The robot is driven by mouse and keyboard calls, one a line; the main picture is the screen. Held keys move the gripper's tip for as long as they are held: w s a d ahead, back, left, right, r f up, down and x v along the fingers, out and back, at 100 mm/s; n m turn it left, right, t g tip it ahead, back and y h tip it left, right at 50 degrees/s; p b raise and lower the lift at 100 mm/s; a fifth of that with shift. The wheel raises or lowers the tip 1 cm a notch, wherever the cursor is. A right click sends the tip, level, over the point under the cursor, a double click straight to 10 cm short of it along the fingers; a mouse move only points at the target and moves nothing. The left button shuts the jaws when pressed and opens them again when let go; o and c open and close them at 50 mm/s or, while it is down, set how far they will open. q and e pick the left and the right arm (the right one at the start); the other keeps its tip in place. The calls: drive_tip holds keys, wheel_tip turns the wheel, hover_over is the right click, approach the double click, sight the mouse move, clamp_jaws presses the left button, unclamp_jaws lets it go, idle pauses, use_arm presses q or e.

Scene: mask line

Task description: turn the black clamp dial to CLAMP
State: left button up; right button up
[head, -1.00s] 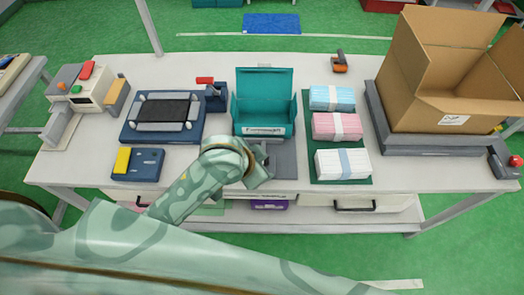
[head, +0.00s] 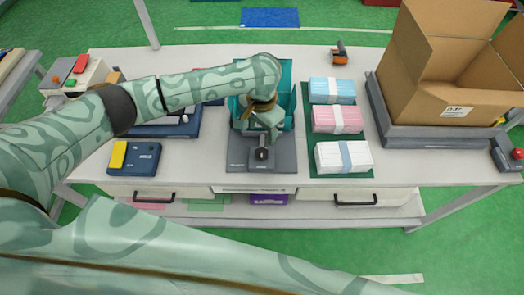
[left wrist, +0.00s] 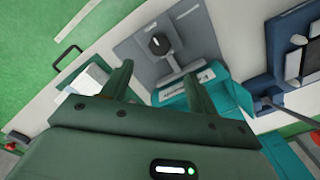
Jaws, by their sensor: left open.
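The black clamp dial (head: 262,154) stands on a grey base plate (head: 284,162) in front of the teal box (head: 291,105). In the left wrist view the dial (left wrist: 159,44) shows clearly as a black knob with a pale mark on it. Its lettering is too small to read. My left gripper (head: 265,133) points down just behind the dial, at the front of the teal box. In the left wrist view the gripper (left wrist: 156,78) is open and empty, its two fingers apart, with the dial beyond the fingertips. My right gripper is not in view.
Blue, pink and white mask packs (head: 338,120) lie on a green mat to the right. An open cardboard box (head: 450,75) stands at far right. A blue unit with a yellow button (head: 118,155) is at left. My left arm covers part of the blue press.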

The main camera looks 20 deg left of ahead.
sight(262, 152)
use_arm(q)
wheel_tip(262, 152, down, 11)
drive_tip(key=b, duration=0.4)
drive_tip(key=shift+r, duration=0.1)
